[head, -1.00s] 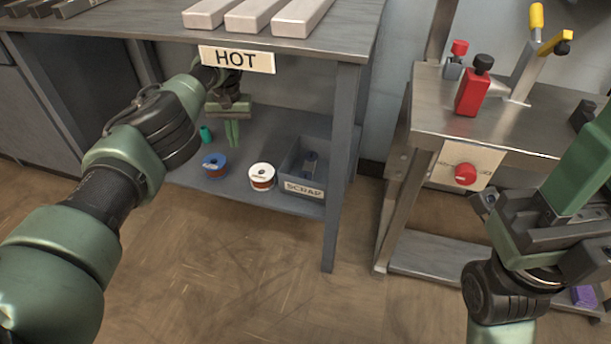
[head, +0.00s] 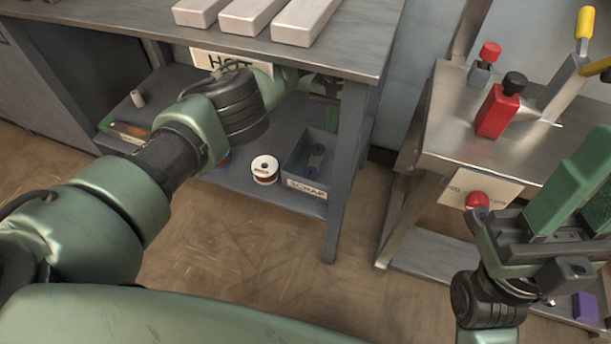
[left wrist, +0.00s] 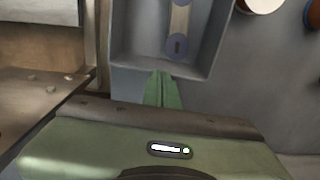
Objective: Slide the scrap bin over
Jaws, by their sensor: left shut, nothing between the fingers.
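The scrap bin (head: 296,160) is a grey open box labelled SCRAP on the lower shelf (head: 225,178), beside the table's front right leg. A piece with blue round ends (head: 316,158) lies in it. In the left wrist view the bin (left wrist: 125,72) is at top centre. My left gripper (head: 332,116) is under the tabletop at the bin's far side, partly hidden by the leg. Its green fingers (left wrist: 162,88) are shut and empty, at the bin's wall; I cannot tell whether they touch it. My right gripper (head: 575,190) is at the right, away from the bin; its jaw gap is unclear.
A white-topped spool (head: 264,169) stands left of the bin. The table leg (head: 344,170) is close on its right. The tabletop (head: 335,60) with metal bars is overhead. A steel stand (head: 445,135) with red items is further right.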

